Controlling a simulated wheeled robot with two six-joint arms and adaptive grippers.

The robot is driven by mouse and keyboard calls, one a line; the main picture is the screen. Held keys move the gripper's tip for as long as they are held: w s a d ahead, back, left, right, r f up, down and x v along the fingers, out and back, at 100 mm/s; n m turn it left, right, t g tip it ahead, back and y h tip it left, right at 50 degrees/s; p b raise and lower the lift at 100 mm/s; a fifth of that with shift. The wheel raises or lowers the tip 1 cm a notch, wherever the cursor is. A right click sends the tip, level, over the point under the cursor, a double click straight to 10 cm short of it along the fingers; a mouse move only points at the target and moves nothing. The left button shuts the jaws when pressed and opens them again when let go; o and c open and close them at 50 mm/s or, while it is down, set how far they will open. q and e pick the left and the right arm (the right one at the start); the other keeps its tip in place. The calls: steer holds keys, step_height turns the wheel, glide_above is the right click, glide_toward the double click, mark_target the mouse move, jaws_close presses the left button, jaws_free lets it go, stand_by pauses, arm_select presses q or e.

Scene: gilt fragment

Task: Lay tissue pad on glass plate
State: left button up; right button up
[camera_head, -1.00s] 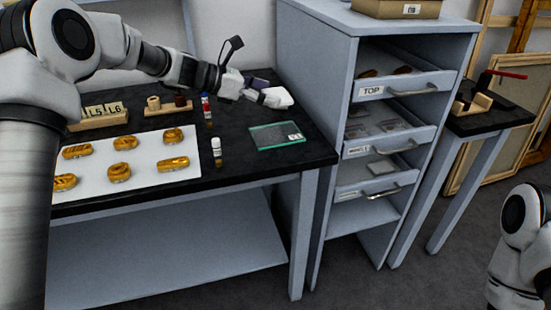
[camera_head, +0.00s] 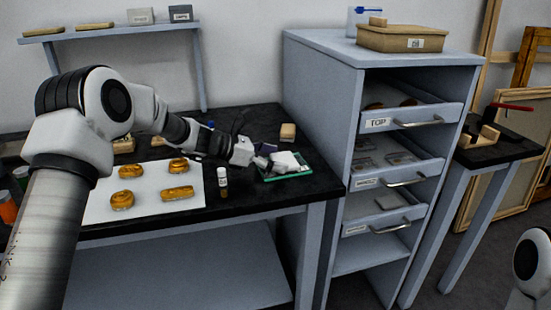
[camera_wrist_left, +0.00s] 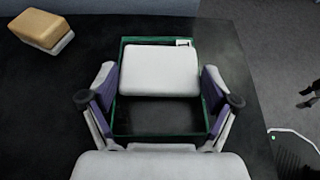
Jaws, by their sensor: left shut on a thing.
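The white tissue pad (camera_head: 287,161) is at the tip of my left gripper (camera_head: 270,163), over the glass plate (camera_head: 290,177) near the right end of the dark table. In the left wrist view the pad (camera_wrist_left: 160,71) lies across the far half of the green-edged plate (camera_wrist_left: 160,136), between the two purple-lined fingers (camera_wrist_left: 158,82). The gripper is shut on the pad. Whether the pad touches the glass cannot be told. A small white label shows at the plate's far right corner. My right gripper is out of view.
A tan-and-white block (camera_head: 288,132) stands behind the plate. A small vial (camera_head: 223,182) stands left of it, beside a white sheet (camera_head: 143,201) with several gilt pieces. A grey drawer cabinet (camera_head: 320,160) with open drawers stands close on the right.

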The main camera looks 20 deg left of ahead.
arm_select(q)
steer(key=o, duration=0.5)
steer(key=shift+w+f, duration=0.1)
steer(key=shift+o, duration=0.2)
steer(key=shift+a+r, duration=0.25)
steer(key=shift+r, duration=0.1)
steer(key=p+v, duration=0.1)
steer(key=v, duration=1)
steer(key=shift+p, duration=0.4)
steer(key=shift+s+a, duration=0.2)
steer(key=shift+s, duration=0.1)
